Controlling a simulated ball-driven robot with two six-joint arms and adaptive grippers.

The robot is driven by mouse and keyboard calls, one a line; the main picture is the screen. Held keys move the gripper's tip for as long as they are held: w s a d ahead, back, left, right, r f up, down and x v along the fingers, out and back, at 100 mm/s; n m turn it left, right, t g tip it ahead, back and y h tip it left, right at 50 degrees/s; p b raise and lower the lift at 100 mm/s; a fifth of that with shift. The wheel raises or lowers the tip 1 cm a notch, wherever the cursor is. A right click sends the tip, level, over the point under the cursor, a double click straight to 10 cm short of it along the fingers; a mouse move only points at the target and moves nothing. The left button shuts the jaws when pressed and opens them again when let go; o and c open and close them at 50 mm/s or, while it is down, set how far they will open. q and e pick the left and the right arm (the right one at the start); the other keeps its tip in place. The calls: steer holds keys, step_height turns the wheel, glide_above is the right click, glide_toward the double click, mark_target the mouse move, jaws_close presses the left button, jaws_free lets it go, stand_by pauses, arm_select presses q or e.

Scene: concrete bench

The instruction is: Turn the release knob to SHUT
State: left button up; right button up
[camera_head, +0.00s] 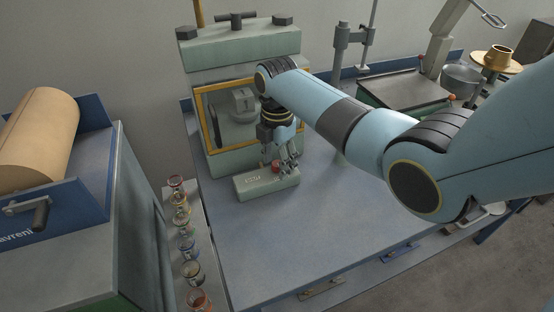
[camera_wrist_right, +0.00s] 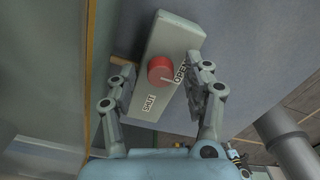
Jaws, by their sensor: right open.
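The release knob (camera_wrist_right: 160,70) is red and round, on a pale green box (camera_wrist_right: 176,35). The labels SHUT (camera_wrist_right: 149,103) and OPEN (camera_wrist_right: 181,72) are on the box in the wrist view. The knob's white mark seems to point near OPEN. In the head view the knob (camera_head: 276,167) shows partly beside my fingers, and the box (camera_head: 262,184) sits on the bench. My right gripper (camera_head: 287,162) is open above the box. In the wrist view its fingers (camera_wrist_right: 165,78) are either side of the knob, apart from it. My left gripper is not in view.
A green cabinet with a yellow-framed window (camera_head: 224,118) stands close behind the box. Several small glass jars (camera_head: 186,243) line the left side. A brown roll (camera_head: 37,138) lies far left. The blue bench top (camera_head: 300,240) is clear in front.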

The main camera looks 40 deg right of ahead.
steer(key=c, duration=0.4)
jaws_close()
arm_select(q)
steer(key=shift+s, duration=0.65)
